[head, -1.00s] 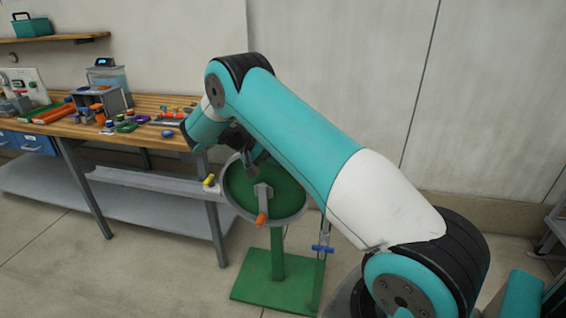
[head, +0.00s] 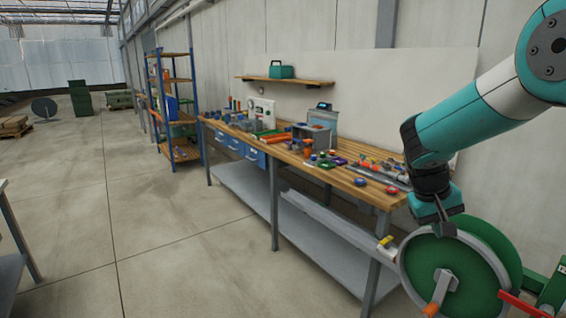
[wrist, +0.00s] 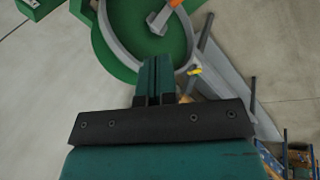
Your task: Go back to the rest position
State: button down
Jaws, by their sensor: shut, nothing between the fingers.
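My gripper (head: 444,225) hangs at the end of my arm on the right of the head view, in front of the green reel. It is shut and holds nothing. In the wrist view its two fingers (wrist: 156,70) lie side by side and point toward the green reel. The reel (head: 428,262) has a grey rim and an orange-handled crank. It also shows at the top of the wrist view (wrist: 125,18). I cannot tell from these views how close the fingertips are to the reel.
A wooden workbench (head: 345,181) with many small parts stands left of the reel. A yellow-handled piece (head: 386,241) sits beside the reel rim. A red handle (head: 522,306) shows at lower right. A blue-framed shelf rack (head: 190,132) stands farther back. The floor at left is open.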

jog(key=s+a+r+n+y, duration=0.2)
jog(key=s+a+y, duration=0.1)
jog(key=s+a, duration=0.4)
jog(key=s+a+r+n+y, duration=0.3)
jog(key=s+a, duration=0.4)
jog(key=s, duration=0.4)
jog(key=s+a+r+n+y, duration=0.2)
jog(key=s+a+n, duration=0.1)
jog(key=s+a, duration=0.4)
jog(key=s, duration=0.3)
jog(key=shift+r+y, duration=0.3)
jog(key=shift+y, duration=0.1)
